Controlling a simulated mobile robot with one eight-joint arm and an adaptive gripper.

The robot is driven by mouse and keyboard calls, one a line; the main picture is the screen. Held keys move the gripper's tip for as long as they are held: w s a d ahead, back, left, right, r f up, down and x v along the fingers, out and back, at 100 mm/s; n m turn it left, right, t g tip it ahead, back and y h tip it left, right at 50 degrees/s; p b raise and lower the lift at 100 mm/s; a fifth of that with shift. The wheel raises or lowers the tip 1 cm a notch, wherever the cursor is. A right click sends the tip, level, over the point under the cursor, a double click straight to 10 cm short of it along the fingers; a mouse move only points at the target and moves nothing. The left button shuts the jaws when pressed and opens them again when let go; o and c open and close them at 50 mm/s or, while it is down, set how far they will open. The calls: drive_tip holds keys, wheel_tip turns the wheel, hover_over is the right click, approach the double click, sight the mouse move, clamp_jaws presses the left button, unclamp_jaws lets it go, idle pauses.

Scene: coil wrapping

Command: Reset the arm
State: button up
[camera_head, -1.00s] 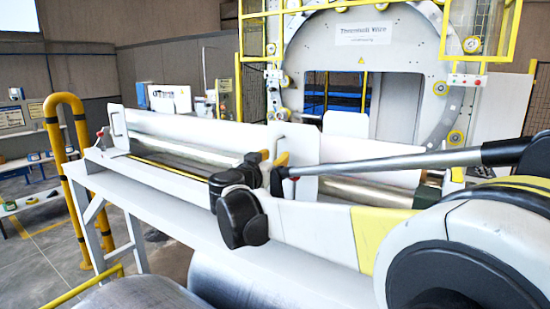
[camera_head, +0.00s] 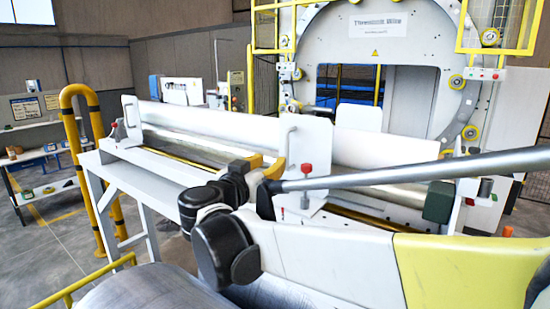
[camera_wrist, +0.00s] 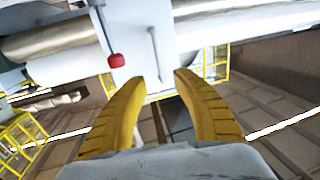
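My gripper (camera_head: 266,166) has two yellow fingers. In the head view it is beside the white upright plate (camera_head: 315,145) in the middle of the long wrapping machine. In the wrist view my gripper (camera_wrist: 159,75) has its fingers spread with a gap between the tips and nothing held. The white plate (camera_wrist: 135,40) with its bar handle (camera_wrist: 155,45) lies beyond the fingertips. A red-knobbed lever (camera_wrist: 116,60) is to the left of the tips. My arm reaches in from the right in the head view, hiding part of the machine's front.
A white bench with rollers (camera_head: 185,150) runs to the left. The big ring machine (camera_head: 440,85) stands behind. A yellow guard post (camera_head: 107,200) is at left, and a large metal coil (camera_head: 140,290) is at the bottom. A shelf (camera_head: 35,130) stands far left.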

drive_tip(key=shift+s, duration=0.2)
